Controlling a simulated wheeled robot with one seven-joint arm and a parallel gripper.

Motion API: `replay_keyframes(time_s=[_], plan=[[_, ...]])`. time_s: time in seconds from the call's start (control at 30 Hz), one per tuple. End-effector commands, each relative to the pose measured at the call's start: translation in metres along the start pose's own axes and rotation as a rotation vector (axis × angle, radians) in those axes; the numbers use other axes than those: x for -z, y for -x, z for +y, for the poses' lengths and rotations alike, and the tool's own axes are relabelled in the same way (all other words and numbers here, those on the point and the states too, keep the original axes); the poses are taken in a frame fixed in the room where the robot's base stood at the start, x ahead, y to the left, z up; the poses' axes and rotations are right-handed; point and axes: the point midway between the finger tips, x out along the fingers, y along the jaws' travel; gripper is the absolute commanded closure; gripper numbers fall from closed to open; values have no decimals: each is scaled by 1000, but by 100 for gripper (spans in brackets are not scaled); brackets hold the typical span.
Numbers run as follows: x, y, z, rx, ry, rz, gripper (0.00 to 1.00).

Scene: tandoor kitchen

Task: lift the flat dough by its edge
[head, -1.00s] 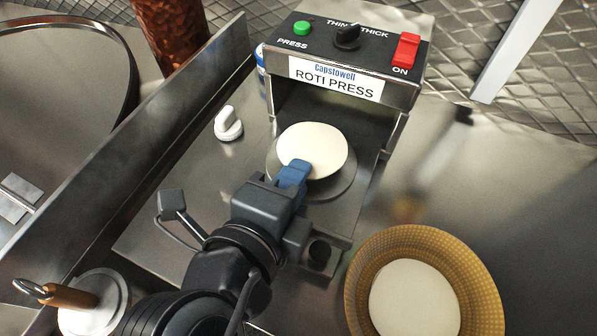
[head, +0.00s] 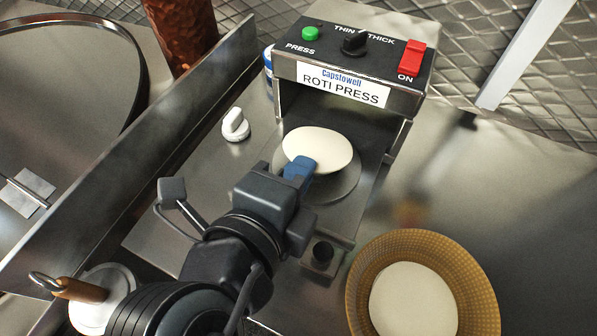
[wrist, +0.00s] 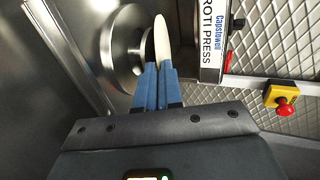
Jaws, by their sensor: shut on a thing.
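The flat dough (head: 318,147) is a pale round disc at the roti press (head: 345,85). My gripper (head: 301,172), with blue fingers, is shut on the dough's near edge. In the head view the disc sits above the round metal plate (head: 338,188) and looks tilted, with more of the plate showing below it. In the wrist view the dough (wrist: 161,42) shows nearly edge-on between the blue fingertips (wrist: 158,72), apart from the plate (wrist: 122,45). The fingers hide the gripped edge.
A woven basket (head: 487,290) with a pale round inside stands at the lower right. A white knob (head: 235,125) is left of the press. A metal divider wall (head: 130,165) runs along the left. A red-and-yellow stop button (wrist: 284,103) shows in the wrist view.

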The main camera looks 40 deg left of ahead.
Motion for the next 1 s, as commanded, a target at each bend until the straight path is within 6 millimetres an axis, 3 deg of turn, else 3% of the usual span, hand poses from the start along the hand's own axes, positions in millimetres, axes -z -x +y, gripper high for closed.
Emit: replay_keyframes(time_s=[0.17, 1.0], plan=[[0, 5, 1, 0, 0, -1, 100], [0, 118, 6, 1, 0, -3, 100]])
